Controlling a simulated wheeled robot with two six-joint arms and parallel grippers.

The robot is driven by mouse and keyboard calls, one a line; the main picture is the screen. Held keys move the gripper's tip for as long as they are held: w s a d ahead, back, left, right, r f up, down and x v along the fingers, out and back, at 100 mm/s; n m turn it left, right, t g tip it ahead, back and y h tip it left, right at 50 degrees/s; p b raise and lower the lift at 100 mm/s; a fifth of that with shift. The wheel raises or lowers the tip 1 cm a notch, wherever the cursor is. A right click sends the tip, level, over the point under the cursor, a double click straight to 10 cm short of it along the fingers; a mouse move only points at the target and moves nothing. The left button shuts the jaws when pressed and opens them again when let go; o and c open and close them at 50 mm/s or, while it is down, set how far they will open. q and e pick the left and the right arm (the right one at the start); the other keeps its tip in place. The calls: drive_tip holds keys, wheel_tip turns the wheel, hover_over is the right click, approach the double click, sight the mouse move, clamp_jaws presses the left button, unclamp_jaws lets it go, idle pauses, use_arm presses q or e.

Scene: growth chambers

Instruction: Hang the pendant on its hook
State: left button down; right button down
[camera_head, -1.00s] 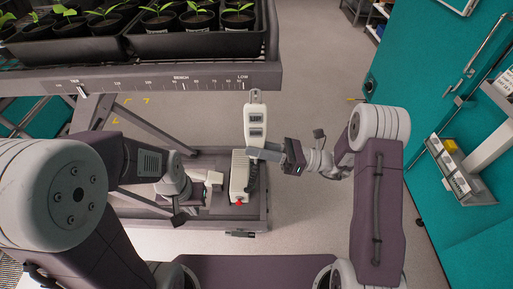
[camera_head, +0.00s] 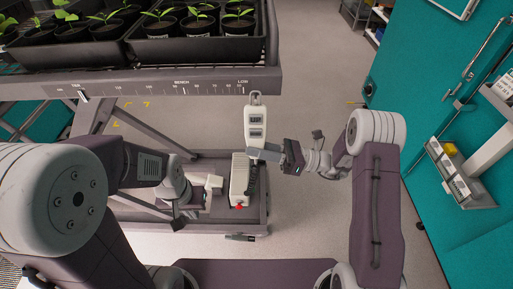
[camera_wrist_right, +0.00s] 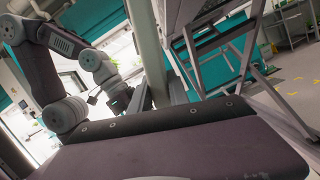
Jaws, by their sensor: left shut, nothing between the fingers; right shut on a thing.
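The pendant (camera_head: 255,124) is a white handset with two dark windows and a loop at its top. It hangs upright in the head view, its top overlapping the front edge of the plant bench near the LOW mark. My right gripper (camera_head: 264,153) comes in from the right and is shut on its lower part. The hook cannot be made out; whether the loop touches anything is unclear. My left gripper (camera_head: 212,185) is shut and empty, left of a white box with a red button (camera_head: 240,180). In the right wrist view the pendant cannot be told clearly.
The plant bench (camera_head: 160,84) carries black trays of seedlings at the upper left. Its slanted legs and lower frame (camera_head: 264,205) stand beneath. A dark coiled cable lies beside the white box. A teal wall with a small basket (camera_head: 475,195) is at right. The floor between is clear.

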drive_tip(key=shift+f+b, duration=0.45)
drive_tip(key=shift+f, duration=0.45)
drive_tip(key=c, duration=0.9)
unclamp_jaws()
drive_tip(key=b+v, duration=0.1)
drive_tip(key=v, duration=0.9)
drive_tip(key=shift+r, duration=0.1)
